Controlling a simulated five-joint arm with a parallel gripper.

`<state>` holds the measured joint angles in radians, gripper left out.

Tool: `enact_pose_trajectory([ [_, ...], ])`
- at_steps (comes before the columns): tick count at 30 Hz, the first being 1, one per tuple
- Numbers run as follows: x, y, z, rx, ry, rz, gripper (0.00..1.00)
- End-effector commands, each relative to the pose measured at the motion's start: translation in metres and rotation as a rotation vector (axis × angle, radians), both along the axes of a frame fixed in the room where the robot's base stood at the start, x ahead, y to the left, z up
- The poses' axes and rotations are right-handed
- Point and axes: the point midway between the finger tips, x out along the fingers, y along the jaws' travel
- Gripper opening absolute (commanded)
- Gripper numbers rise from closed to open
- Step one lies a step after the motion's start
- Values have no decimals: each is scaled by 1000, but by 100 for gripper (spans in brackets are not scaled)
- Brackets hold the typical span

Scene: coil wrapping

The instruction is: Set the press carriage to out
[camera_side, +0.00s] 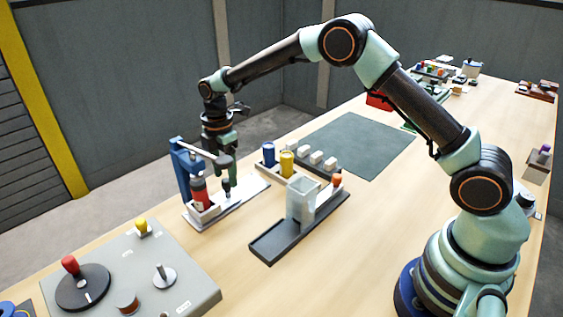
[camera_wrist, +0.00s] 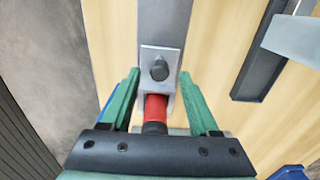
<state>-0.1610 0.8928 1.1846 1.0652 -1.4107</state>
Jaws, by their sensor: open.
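The press has a blue column (camera_side: 183,172) and a pale track (camera_side: 252,186) in the side view. The press carriage (camera_side: 207,213) is at the column end of the track and carries an upright red cylinder (camera_side: 199,194). A dark knob (camera_side: 227,186) stands on the carriage's outer side. In the wrist view the carriage (camera_wrist: 151,55), knob (camera_wrist: 159,70) and red cylinder (camera_wrist: 156,106) appear ahead of my gripper (camera_wrist: 158,85). My gripper is open, its green fingers on either side of the cylinder's line of sight, apparently above it. Contact cannot be told.
The track's outer end is bare. Right of it are a dark tray (camera_side: 270,243) with a clear box (camera_side: 300,200), and a rack with blue (camera_side: 268,154) and yellow (camera_side: 287,164) cylinders. A grey control panel (camera_side: 125,262) lies front left.

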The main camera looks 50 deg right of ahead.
Motion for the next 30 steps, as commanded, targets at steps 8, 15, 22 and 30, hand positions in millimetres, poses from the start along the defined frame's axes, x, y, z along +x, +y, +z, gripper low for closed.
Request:
enact_pose_trajectory([
  [8,0,0,-26,0,1,-1,62],
  [15,0,0,-28,0,-1,-1,62],
  [22,0,0,-27,0,-1,-1,1],
  [30,0,0,-27,0,0,0,0],
])
